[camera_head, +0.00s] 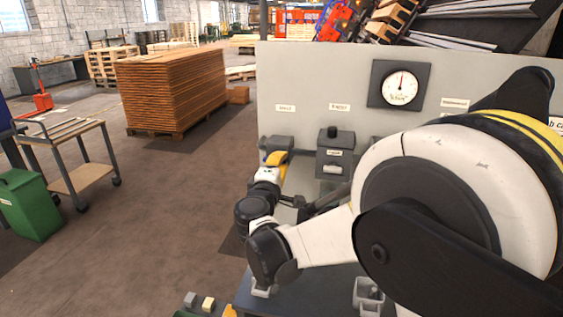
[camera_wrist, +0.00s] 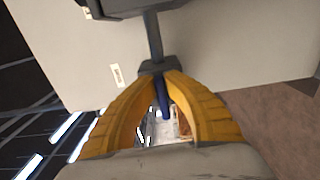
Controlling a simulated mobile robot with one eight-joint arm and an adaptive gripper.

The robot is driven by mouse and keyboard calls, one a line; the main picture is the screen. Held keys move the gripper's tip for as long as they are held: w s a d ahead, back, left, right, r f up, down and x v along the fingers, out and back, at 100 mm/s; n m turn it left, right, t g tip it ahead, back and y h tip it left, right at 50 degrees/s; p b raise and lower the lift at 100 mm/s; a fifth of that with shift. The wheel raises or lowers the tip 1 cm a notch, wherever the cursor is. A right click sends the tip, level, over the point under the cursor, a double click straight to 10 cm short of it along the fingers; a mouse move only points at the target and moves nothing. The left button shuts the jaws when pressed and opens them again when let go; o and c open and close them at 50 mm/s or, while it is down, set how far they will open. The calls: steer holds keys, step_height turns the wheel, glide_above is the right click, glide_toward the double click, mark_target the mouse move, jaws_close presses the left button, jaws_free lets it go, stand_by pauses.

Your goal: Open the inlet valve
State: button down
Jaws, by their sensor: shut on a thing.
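The inlet valve shows in the wrist view as a dark grey block on a pipe (camera_wrist: 153,35) that runs along the pale panel. A blue lever (camera_wrist: 162,98) extends from it between my gripper's yellow fingers. My gripper (camera_wrist: 159,76) is shut on the lever close to the block. In the head view my gripper (camera_head: 277,158) is at the panel's left side, by grey fittings (camera_head: 275,143). My arm and the small view size hide most of the valve there, and I cannot read its label.
The panel (camera_head: 300,75) carries a round gauge (camera_head: 400,84) and a grey box (camera_head: 335,153) right of my gripper. A dark bench lies below. A cart (camera_head: 75,160), a green bin (camera_head: 28,205) and a stacked pallet (camera_head: 172,90) stand left. Floor between is clear.

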stand_by(0.3)
steer(key=c, duration=1.5)
jaws_free()
steer(key=shift+o, duration=0.2)
steer(key=v, duration=1.2)
